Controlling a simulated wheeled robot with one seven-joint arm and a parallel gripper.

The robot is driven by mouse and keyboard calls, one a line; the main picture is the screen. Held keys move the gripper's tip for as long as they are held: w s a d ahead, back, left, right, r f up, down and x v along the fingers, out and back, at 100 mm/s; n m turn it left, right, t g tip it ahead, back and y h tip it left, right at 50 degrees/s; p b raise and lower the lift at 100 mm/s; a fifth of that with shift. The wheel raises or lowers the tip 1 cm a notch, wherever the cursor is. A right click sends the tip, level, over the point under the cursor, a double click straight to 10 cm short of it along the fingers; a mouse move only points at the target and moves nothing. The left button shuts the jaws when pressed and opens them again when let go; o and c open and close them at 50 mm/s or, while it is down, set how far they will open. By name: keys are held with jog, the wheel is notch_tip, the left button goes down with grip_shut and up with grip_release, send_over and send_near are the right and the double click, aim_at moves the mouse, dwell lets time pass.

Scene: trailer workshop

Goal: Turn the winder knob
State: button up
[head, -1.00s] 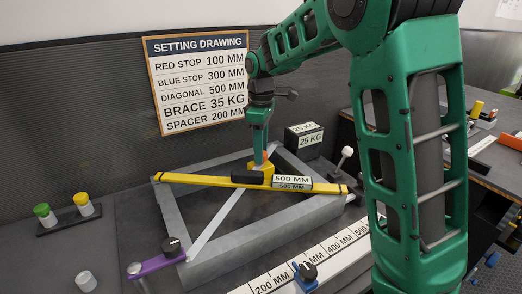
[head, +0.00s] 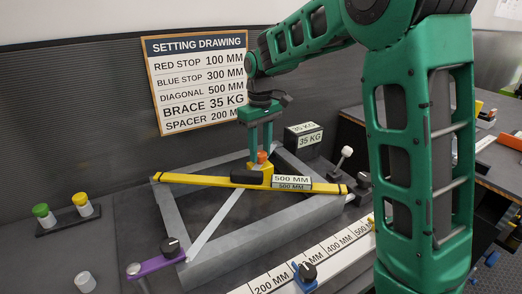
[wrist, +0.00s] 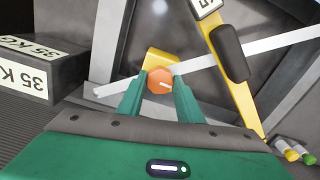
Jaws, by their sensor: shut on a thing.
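The winder knob (wrist: 160,82) is a small orange knob with a white pointer line, on a yellow block (wrist: 163,57) by the pale diagonal strap. My gripper (wrist: 161,90) has a green finger on each side of the knob and is shut on it. In the head view the knob (head: 262,157) shows just below the fingers. The black readout box (head: 304,135) behind it reads 35 KG. The setting drawing (head: 197,84) on the wall lists BRACE 35 KG.
A yellow bar (head: 215,179) with a black grip and a 500 MM label crosses the grey frame (head: 175,215) close by. A purple lever (head: 155,260) and a ruler rail (head: 332,250) lie in front. Green and yellow-capped pegs stand at left.

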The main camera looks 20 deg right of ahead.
aim_at(261, 152)
jog(key=shift+w+d+r+m, duration=0.15)
jog(key=shift+w+d+m, duration=0.1)
jog(key=shift+m, duration=0.45)
jog(key=o, duration=1)
jog(key=shift+o, duration=0.2)
jog(key=shift+s+a, duration=0.1)
jog(key=shift+a, duration=0.05)
notch_tip(261, 152, up, 11)
jog(key=shift+f, duration=0.2)
